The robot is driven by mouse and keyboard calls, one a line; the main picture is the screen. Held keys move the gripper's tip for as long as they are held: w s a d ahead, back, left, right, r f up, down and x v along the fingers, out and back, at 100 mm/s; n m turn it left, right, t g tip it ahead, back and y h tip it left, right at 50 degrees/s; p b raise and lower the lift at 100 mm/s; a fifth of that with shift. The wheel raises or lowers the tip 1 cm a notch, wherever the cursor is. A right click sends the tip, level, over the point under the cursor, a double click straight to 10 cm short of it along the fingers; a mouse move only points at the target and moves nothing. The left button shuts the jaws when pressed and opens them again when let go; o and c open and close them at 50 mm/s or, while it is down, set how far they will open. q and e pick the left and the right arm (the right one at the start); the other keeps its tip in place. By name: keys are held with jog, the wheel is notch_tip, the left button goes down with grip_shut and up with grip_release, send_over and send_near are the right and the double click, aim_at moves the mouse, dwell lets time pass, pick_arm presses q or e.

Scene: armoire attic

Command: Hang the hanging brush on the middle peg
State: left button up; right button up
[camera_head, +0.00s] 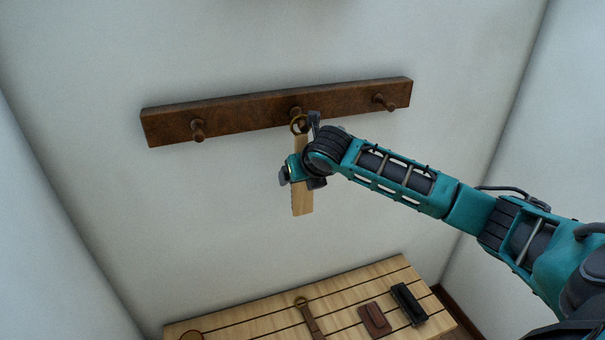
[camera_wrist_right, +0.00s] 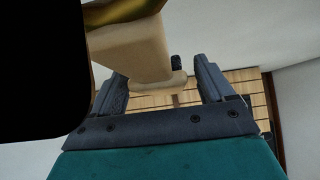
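The hanging brush (camera_head: 303,200) is a pale wooden piece with a brass-coloured ring (camera_head: 299,124) at its top. It hangs upright in front of the wall, below the dark wooden rack. The ring overlaps the end of the middle peg (camera_head: 295,112); whether the peg passes through it is unclear. My right gripper (camera_head: 290,172) is at the brush's middle, partly hiding it. In the right wrist view, the brush (camera_wrist_right: 145,48) is between the spread fingers of the right gripper (camera_wrist_right: 160,85), with a visible gap at the right finger. My left gripper is out of view.
The rack (camera_head: 250,108) also carries a bare left peg (camera_head: 198,132) and a bare right peg (camera_head: 384,101). Below is a slatted wooden bench (camera_head: 265,322) with a strap-like brown item (camera_head: 311,320), a brown piece (camera_head: 375,319) and a black brush-like item (camera_head: 408,304). Walls stand on both sides.

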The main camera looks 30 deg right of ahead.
jog(key=shift+o, duration=0.5)
jog(key=shift+s+a+f, duration=0.1)
jog(key=shift+f, duration=0.15)
jog(key=v, duration=1.3)
jog(key=s+a+f+m+t+y, duration=0.1)
jog(key=a+f+m+y, duration=0.2)
jog(key=a+f+m, duration=0.4)
jog(key=s+a+f+m+y, duration=0.1)
jog(key=a+f+m+y, duration=0.1)
jog(key=a+f+m, duration=0.65)
jog(key=s+f+m+t+h, duration=0.1)
jog(key=s+f+m, duration=1.3)
jog(key=m, duration=0.1)
jog(key=shift+d, duration=0.25)
